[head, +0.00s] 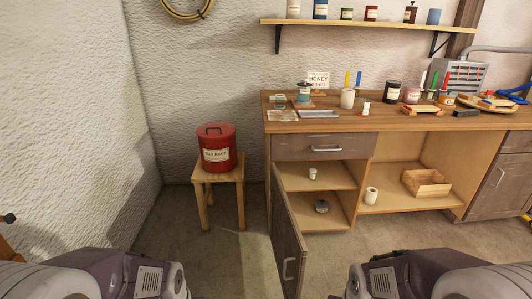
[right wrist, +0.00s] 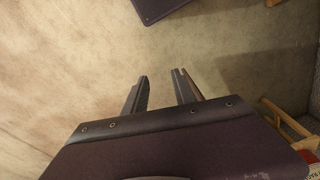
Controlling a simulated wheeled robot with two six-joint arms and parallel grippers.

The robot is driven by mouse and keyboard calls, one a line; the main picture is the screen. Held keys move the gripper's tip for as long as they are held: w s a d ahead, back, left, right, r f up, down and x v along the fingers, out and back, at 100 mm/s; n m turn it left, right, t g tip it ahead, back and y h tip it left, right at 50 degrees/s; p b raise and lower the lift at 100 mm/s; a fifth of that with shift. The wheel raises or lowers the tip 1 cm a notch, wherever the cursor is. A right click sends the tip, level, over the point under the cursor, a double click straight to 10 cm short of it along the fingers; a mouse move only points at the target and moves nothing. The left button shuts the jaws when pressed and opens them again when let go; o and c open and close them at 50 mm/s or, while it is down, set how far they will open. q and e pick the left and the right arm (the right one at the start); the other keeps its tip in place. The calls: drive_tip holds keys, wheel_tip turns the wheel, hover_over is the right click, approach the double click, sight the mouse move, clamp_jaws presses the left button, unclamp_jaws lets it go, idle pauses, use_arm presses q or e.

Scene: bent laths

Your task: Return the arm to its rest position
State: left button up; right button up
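My right gripper (right wrist: 162,88) shows in the right wrist view with its two fingers apart and nothing between them. It hangs over bare floor. In the head view only dark upper parts of my two arms show at the lower left and lower right corners, and neither gripper is visible there. My left gripper is not in any view.
A wooden stool (head: 225,174) carries a red canister (head: 217,148). A workbench (head: 425,123) holds jars and tools. Its cabinet door (head: 288,235) stands open towards me. A shelf (head: 365,24) hangs above. The floor (head: 190,237) around the stool is clear.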

wheel_tip(320, 180, up, 27)
drive_tip(key=w+n+p, duration=0.1)
drive_tip(key=n+p, duration=0.1)
drive_tip(key=p, duration=2.4)
drive_tip(key=shift+n+p, duration=0.4)
